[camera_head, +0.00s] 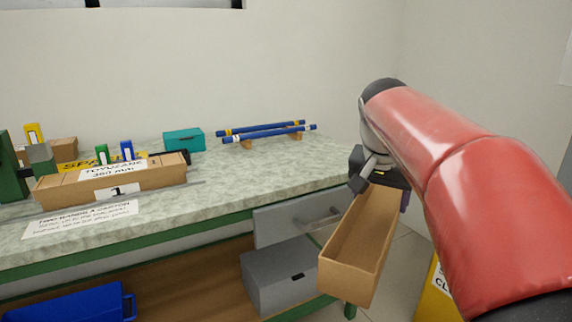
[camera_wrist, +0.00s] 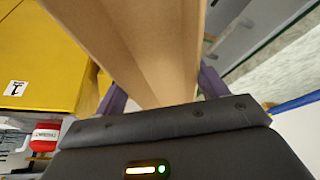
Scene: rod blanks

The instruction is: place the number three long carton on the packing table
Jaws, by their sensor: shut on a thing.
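An open, empty long brown carton (camera_head: 352,245) hangs from my gripper (camera_head: 378,185) to the right of the table's front edge, over the floor. It is tilted, its near end lower. The wrist view shows the carton (camera_wrist: 145,45) between my gripper's two purple fingers (camera_wrist: 158,92), which are shut on it. No number shows on this carton. The packing table (camera_head: 240,188) has a mottled grey-green top and a green edge. A closed long carton (camera_head: 120,182) marked 1 lies on its left part, with a label reading 350 mm.
Two blue rods (camera_head: 268,131) rest on wooden supports at the back. A teal box (camera_head: 184,139) stands left of them. A notice (camera_head: 82,219) lies at the front left. The table's front middle and right are clear. Below are a grey box (camera_head: 280,277) and blue bin (camera_head: 70,304).

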